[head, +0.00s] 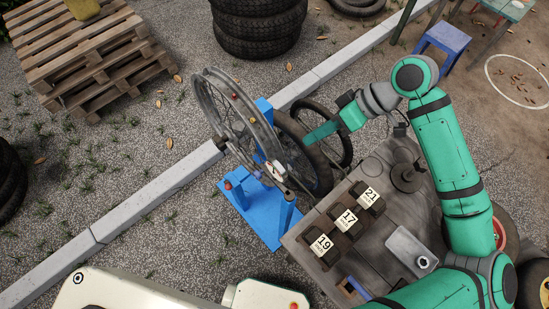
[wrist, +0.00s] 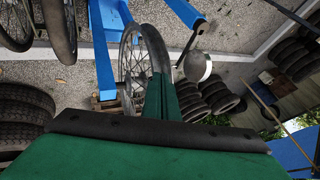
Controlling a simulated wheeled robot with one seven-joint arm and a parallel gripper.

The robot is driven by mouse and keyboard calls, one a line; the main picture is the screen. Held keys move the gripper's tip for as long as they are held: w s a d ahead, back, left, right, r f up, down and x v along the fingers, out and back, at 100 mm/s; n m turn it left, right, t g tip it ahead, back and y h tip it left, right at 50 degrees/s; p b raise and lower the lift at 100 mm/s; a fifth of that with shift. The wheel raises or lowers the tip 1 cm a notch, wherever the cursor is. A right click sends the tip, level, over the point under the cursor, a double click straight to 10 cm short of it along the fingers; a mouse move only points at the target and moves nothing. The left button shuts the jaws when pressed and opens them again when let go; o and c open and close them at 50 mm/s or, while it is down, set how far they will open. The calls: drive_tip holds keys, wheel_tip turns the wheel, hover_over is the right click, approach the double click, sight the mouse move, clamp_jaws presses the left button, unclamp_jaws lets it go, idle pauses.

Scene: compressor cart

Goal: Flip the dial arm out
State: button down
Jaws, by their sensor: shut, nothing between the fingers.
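A blue wheel stand (head: 262,228) stands on the gravel, with a spoked wheel (head: 208,88) tilted in it. A small pale part (head: 276,170) shows beside the rim low on the stand; I cannot tell if it is the dial. In the wrist view, a round grey-white disc (wrist: 198,66), likely the dial, sits on a short dark arm (wrist: 187,52) by the end of a blue bar (wrist: 183,12). My gripper (head: 309,138) is shut and empty, over the tyres right of the stand. In the wrist view its green fingers (wrist: 162,95) are together, left of and apart from the disc.
A cart top (head: 385,215) with boxes marked 19 (head: 323,243), 17 (head: 347,218) and 21 (head: 371,195) lies right of the stand. A loose wheel (head: 335,125) is close to my gripper. Stacked tyres (head: 258,30) and a kerb (head: 150,195) lie behind.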

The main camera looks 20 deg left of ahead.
sight(274, 178)
idle(0.3)
drive_tip(key=s+a+f, duration=0.5)
drive_tip(key=a+f, duration=0.3)
idle(0.5)
drive_tip(key=shift+s, duration=0.1)
